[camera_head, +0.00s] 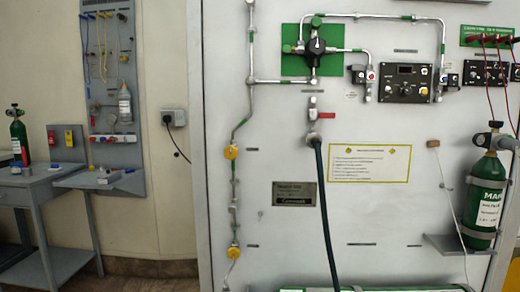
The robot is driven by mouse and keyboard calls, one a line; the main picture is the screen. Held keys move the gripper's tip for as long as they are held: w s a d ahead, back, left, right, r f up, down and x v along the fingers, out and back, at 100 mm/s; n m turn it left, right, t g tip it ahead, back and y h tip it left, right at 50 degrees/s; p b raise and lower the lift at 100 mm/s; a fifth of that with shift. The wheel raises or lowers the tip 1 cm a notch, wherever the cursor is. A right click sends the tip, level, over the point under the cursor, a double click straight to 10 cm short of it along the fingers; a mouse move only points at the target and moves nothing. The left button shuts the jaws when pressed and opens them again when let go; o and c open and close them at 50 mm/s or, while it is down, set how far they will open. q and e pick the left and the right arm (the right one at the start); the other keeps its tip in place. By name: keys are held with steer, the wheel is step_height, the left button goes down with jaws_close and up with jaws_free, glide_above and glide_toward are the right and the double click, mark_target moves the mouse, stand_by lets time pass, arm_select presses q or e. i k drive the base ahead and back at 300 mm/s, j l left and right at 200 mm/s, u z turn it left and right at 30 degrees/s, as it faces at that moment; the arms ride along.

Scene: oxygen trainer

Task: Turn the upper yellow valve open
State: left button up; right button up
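The upper yellow valve (231,152) is a small round yellow handle on the thin metal pipe (240,120) that runs down the left part of the white panel. A second, lower yellow valve (233,252) sits on the same pipe near the bottom of the view. Nothing covers either valve. The turning position of the upper valve is too small to tell. Neither my left nor my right gripper is in view.
The white panel (270,130) carries a black regulator (315,47), a red lever valve (325,115) and a dark hose (325,215). A green cylinder (485,200) stands at right on a shelf. A grey workbench (40,190) stands at left. The space before the yellow valves looks clear.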

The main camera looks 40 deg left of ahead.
mark_target(231, 152)
steer(key=j+z, duration=0.2)
steer(key=j, duration=0.15)
steer(key=k+j+z, duration=0.1)
steer(key=j+z, duration=0.15)
steer(key=k+j+z, duration=0.2)
steer(key=j, duration=0.25)
steer(key=k+j+z, duration=0.15)
steer(key=j, duration=0.2)
steer(key=j+z, duration=0.1)
steer(key=j, duration=0.3)
steer(key=k+j+z, duration=0.15)
steer(key=k+j, duration=0.2)
steer(key=j, duration=0.2)
steer(key=k+j, duration=0.15)
steer(key=j, duration=0.25)
steer(key=k+j, duration=0.2)
steer(key=j, duration=0.2)
